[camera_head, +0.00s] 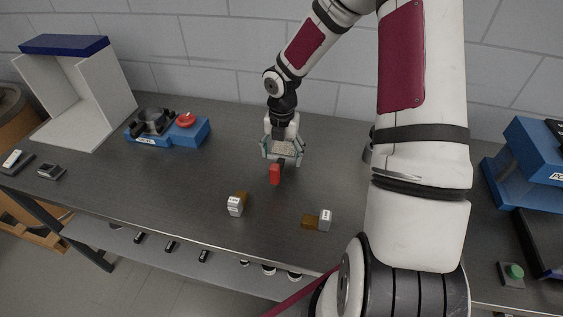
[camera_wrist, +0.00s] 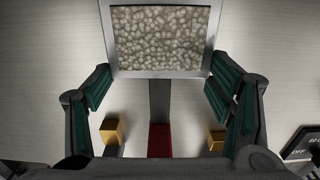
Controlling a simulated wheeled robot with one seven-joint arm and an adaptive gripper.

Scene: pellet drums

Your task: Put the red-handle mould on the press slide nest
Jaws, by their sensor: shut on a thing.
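The red-handle mould (camera_head: 284,147) is a light metal frame filled with pale pellets. Its red handle (camera_head: 275,174) points toward the front of the bench. My gripper (camera_head: 282,153) is shut on the mould, with a finger at each side. In the wrist view the mould (camera_wrist: 165,40) sits at the top between the green-padded fingers of my gripper (camera_wrist: 161,78), and its dark stem and red grip (camera_wrist: 160,140) run downward. I cannot tell how far it is above the bench. A blue machine (camera_head: 535,165), probably the press, is cut off at the right edge; its nest is not clearly visible.
A blue device with a red knob (camera_head: 187,120) and a white booth (camera_head: 75,90) stand left. A green-button box (camera_head: 513,273) is at right.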

